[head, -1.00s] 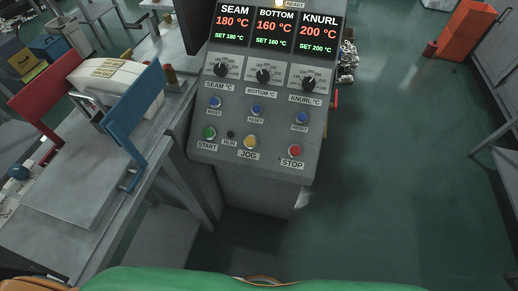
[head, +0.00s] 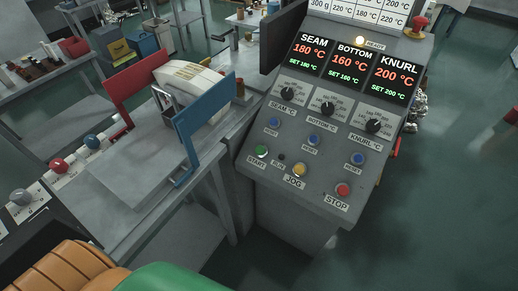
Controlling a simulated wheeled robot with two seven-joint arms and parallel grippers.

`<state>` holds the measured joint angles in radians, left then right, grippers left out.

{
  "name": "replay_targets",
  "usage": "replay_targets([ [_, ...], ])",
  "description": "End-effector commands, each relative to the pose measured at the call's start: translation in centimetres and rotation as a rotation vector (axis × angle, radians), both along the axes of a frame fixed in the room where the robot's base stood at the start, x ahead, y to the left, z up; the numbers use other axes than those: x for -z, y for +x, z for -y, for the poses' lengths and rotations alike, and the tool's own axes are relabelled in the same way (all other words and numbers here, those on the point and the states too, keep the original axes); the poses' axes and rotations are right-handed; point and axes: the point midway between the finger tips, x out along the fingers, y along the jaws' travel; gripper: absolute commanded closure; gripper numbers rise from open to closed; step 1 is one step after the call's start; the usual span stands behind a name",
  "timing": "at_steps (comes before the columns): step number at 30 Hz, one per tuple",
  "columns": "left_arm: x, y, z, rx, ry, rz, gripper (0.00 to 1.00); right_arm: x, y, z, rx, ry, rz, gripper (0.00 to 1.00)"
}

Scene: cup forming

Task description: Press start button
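The control panel (head: 263,175) stands right of centre in the head view, with a sloped grey face. The green START button (head: 262,151) is at its lower left, above the START label. Beside it are a small dark RUN lamp (head: 282,156), a yellow JOG button (head: 299,170) and a red STOP button (head: 343,190). The displays read SEAM 180, BOTTOM 160 and KNURL 200 °C, each matching its set value. The READY lamp (head: 360,40) glows. Neither of my grippers is in view.
Left of the panel is a grey bench (head: 130,185) with a red plate (head: 137,88), a blue plate (head: 204,118) and a white stack between them. Several knobs line its left edge. Open green floor (head: 440,220) lies right.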

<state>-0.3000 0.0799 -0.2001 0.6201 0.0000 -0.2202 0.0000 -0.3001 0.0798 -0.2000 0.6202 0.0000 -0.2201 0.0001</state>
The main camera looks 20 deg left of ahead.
Motion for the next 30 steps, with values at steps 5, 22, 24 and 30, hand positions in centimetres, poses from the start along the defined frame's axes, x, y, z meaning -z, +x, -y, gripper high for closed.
replay_targets([
  [5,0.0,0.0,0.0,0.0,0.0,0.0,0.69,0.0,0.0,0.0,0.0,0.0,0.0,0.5],
  [22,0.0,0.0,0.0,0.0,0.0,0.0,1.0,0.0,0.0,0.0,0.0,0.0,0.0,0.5],
  [24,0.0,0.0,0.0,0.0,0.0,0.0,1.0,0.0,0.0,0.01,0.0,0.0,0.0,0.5],
  [30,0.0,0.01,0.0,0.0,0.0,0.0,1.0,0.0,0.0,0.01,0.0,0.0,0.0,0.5],
])
